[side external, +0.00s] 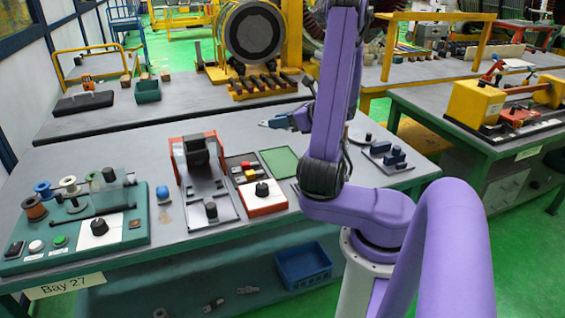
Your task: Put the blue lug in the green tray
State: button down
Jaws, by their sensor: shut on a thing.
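A flat green tray (281,162) lies on the grey bench, left of my arm. It looks empty. Several blue pieces (395,156) stand on a dark plate to the right of my arm; I cannot tell whether one is the blue lug.
A red-edged tray (264,201) with a black knob and a red-framed fixture (200,152) stand left of the green tray. A teal board with spools (80,232) fills the bench's left end. A dark green bin (147,91) sits farther back. A blue crate (303,267) is below the bench.

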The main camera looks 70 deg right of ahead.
jog(key=s+a+m+g+h, duration=0.1)
jog(key=s+m+h, duration=0.25)
jog(key=s, duration=0.45)
send_over(287, 166)
notch_tip(287, 166, down, 15)
jog(key=shift+r, duration=0.1)
jog(key=shift+f, duration=1.6)
jog(key=shift+f, duration=0.15)
jog(key=c, duration=0.9)
grip_release()
jog(key=shift+h, duration=0.25)
